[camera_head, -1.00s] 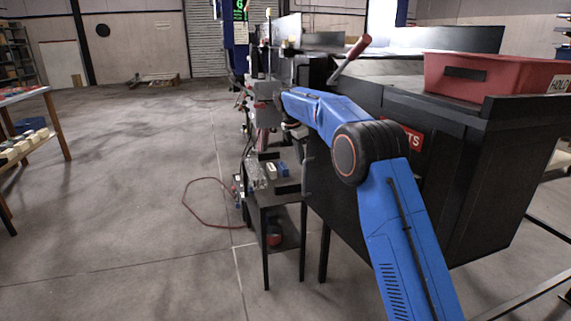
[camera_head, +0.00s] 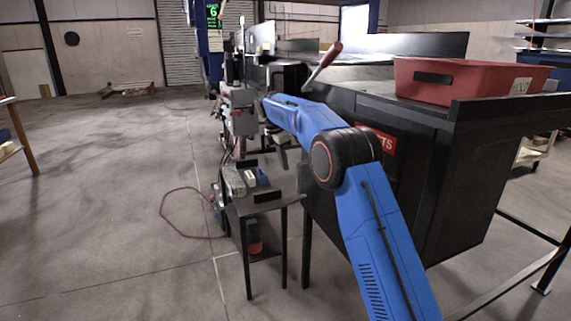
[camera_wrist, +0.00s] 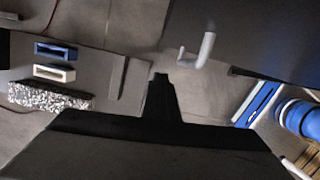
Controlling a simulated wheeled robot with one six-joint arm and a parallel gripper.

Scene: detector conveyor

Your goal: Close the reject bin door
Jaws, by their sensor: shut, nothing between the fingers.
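The reject bin is a black cabinet (camera_head: 402,185) on the right of the head view, with a red label (camera_head: 375,138) partly covered by my blue arm. Its door cannot be told apart from the front there. In the wrist view a dark panel (camera_wrist: 265,30) fills the upper right, and a pale grey bent handle (camera_wrist: 204,50) shows at its left edge; I cannot tell whether these are the door. My black gripper (camera_wrist: 160,80) is shut and empty, with its tips just left of and below the handle, apart from it in the picture.
A small black stand (camera_head: 252,207) beside the cabinet holds a blue block, a white block and a speckled block (camera_wrist: 50,97). A red tray (camera_head: 465,80) sits on top of the cabinet. A red cable (camera_head: 165,215) lies on the floor. Floor at left is open.

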